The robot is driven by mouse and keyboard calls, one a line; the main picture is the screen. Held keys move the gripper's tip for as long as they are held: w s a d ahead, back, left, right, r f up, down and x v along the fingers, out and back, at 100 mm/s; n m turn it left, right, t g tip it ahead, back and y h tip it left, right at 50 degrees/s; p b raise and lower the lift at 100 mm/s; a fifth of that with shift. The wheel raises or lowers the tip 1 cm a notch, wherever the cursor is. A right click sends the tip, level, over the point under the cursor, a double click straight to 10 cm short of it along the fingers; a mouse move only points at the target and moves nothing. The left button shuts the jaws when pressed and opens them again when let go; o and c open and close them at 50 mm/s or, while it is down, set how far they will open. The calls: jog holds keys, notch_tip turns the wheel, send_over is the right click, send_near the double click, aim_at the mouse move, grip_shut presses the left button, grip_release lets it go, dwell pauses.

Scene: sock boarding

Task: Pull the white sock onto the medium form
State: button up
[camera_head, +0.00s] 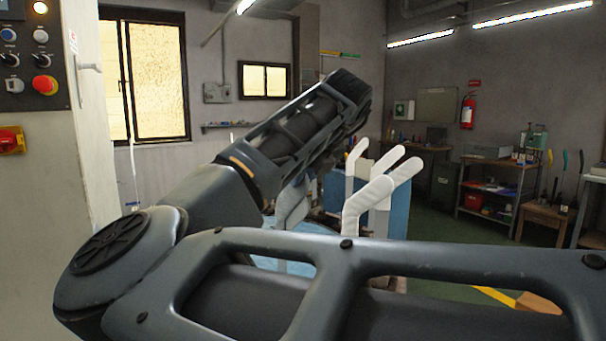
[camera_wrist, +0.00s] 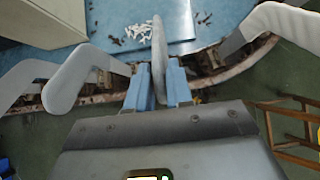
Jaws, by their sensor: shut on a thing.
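In the head view a pale flat piece (camera_head: 292,204) hangs below my arm's end; my arm hides most of the gripper there. White leg-shaped forms (camera_head: 366,204) stand to the right of it. In the wrist view, a white form (camera_wrist: 72,77) stands left of the fingers and another (camera_wrist: 285,24) at the upper right, both apart from the held piece. I cannot tell which form is the medium one.
A blue surface (camera_wrist: 110,22) with small scattered white and dark pieces lies beyond the fingers, and a pale box (camera_wrist: 45,20) sits at its left. A wooden stool (camera_wrist: 285,130) stands at the right. A control panel (camera_head: 30,50) is at the far left.

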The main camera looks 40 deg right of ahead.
aim_at(303, 196)
jog(key=shift+f+b, duration=1)
jog(key=shift+f, duration=1.35)
jog(key=o, duration=0.9)
jog(key=shift+v, duration=3.95)
jog(key=shift+d+f, duration=0.1)
